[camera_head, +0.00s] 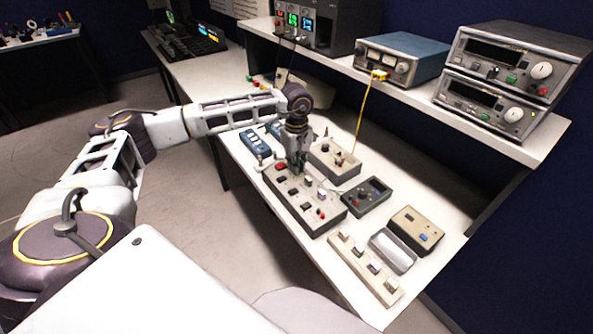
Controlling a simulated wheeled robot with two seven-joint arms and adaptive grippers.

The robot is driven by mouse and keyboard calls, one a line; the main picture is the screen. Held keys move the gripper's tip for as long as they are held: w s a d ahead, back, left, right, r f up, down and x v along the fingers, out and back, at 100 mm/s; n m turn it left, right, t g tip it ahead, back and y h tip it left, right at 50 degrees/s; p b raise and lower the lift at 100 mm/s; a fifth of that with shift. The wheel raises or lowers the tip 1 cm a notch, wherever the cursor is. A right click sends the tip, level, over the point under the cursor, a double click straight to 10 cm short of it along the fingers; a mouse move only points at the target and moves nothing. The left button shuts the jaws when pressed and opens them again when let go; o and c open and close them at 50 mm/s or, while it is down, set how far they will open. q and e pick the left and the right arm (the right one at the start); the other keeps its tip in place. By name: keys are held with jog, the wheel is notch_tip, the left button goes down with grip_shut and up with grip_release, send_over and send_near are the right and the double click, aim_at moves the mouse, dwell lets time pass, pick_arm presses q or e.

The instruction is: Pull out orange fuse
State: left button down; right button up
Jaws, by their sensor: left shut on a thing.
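I cannot make out an orange fuse or tell whether the held thing is still seated in the box. My right gripper is not in view.
Close around on the bench (347,284) are a beige box with knobs (334,163), a dark meter (366,197), a beige device (416,230) and a white switch strip (365,268). Instruments (400,58) stand on the shelf above. A yellow cable (364,108) hangs behind the gripper.

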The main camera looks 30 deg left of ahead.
pick_arm(q)
jog(key=shift+r+p, duration=0.3)
jog(key=shift+r, duration=0.4)
jog(key=shift+r+p, duration=0.4)
jog(key=shift+r, duration=0.4)
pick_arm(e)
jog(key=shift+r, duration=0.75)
pick_arm(q)
jog(key=shift+r, duration=0.2)
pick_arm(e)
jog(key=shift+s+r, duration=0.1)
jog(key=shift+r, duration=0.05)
pick_arm(q)
jog(key=shift+r, duration=0.1)
jog(key=shift+r+p, duration=0.3)
jog(key=shift+r, duration=0.2)
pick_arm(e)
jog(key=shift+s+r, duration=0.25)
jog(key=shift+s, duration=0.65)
pick_arm(q)
jog(key=shift+r, duration=0.1)
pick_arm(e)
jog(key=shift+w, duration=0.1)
pick_arm(q)
jog(key=shift+r, duration=0.15)
jog(key=shift+r+p, duration=0.1)
jog(key=shift+p, duration=0.2)
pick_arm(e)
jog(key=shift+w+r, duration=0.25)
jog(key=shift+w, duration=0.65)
